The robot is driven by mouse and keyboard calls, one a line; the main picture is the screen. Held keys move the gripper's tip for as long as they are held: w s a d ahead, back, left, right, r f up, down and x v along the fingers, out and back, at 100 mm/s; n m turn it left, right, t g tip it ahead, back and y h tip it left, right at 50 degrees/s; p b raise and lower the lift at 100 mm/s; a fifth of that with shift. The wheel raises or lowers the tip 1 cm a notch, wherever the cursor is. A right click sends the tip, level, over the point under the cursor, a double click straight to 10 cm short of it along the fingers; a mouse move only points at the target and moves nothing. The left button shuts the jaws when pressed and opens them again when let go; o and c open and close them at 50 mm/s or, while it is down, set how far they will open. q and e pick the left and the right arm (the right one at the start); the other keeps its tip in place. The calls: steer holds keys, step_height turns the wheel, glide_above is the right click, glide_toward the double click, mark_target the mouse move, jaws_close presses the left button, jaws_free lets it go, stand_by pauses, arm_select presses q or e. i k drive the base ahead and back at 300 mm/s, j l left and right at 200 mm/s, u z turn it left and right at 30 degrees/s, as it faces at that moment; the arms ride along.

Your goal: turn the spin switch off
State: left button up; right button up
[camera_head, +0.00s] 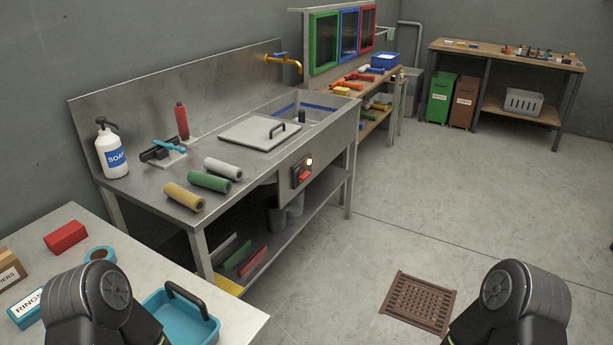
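The spin switch appears to be the red switch (304,176) on a dark plate on the front of the steel sink bench (250,190), below the right end of the sink lid. A small lamp (309,161) above it glows pale yellow-white. The switch's exact position is too small to tell. My two black arms show only in part at the bottom of the view, one on the left and one on the right. Both grippers are out of view, and nothing of mine touches the switch.
Colored rollers (209,181), a soap bottle (111,150) and a lidded basin (259,132) are on the bench. A pale table (235,318) with a blue tray (180,318) stands at front left. A brown floor grate (418,301) lies at front right. The floor before the switch is clear.

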mark_target(303, 175)
steer(key=i+l+z, duration=0.1)
steer(key=i+l, duration=0.3)
steer(key=i+l+z, duration=0.1)
steer(key=i+l, duration=0.25)
steer(key=i, duration=0.2)
steer(key=i+l+z, duration=0.15)
steer(key=i+l, duration=0.15)
steer(key=i, duration=0.2)
steer(key=i+l+z, duration=0.1)
steer(key=i+l, duration=0.15)
steer(key=i, duration=0.25)
